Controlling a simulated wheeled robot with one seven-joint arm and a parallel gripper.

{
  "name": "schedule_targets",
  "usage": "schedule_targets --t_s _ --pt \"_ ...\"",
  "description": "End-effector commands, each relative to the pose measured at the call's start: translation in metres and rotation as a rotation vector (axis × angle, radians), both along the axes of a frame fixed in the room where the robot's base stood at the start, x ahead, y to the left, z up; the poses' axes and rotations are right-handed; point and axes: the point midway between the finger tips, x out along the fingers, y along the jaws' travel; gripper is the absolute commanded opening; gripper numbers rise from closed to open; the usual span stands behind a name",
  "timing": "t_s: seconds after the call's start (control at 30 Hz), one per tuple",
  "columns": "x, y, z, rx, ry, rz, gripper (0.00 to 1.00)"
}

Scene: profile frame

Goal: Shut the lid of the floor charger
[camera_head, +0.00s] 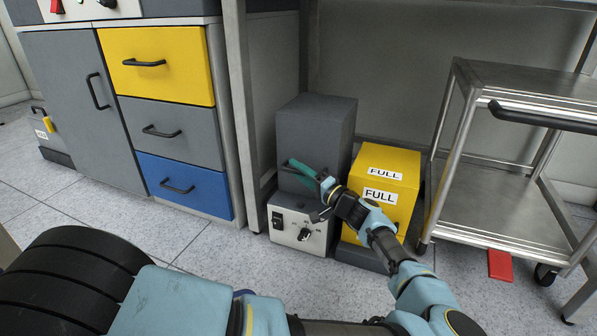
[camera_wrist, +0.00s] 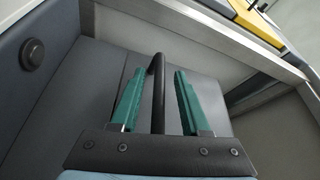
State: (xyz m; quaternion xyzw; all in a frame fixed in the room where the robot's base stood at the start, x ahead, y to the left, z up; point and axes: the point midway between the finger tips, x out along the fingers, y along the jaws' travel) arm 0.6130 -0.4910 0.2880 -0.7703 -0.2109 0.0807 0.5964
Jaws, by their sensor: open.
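The floor charger (camera_head: 300,232) is a low unit with a pale front panel carrying a switch and a knob. A dark grey block-shaped part, seemingly its lid (camera_head: 318,122), rises above the panel and has a black handle on its front. I cannot tell how far the lid stands open. My gripper (camera_head: 292,164) is at this handle, with its teal fingers open. In the wrist view, the black handle bar (camera_wrist: 157,90) runs between the two fingers. Contact with either finger cannot be made out. My gripper partly hides the handle in the head view.
A yellow box (camera_head: 385,178) marked FULL stands close on the right, on a dark base. A metal trolley (camera_head: 500,215) is farther right, with a red item (camera_head: 500,265) on the floor. A drawer cabinet (camera_head: 165,125) and a bench leg (camera_head: 240,120) bound the left.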

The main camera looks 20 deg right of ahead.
Motion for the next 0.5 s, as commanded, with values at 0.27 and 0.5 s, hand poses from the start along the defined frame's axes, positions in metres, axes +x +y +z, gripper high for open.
schedule_targets --t_s 0.27,0.5 --pt "-0.031 -0.016 -0.001 0.000 0.002 -0.005 0.46" --pt "-0.073 -0.035 -0.008 0.000 0.002 -0.004 0.46"
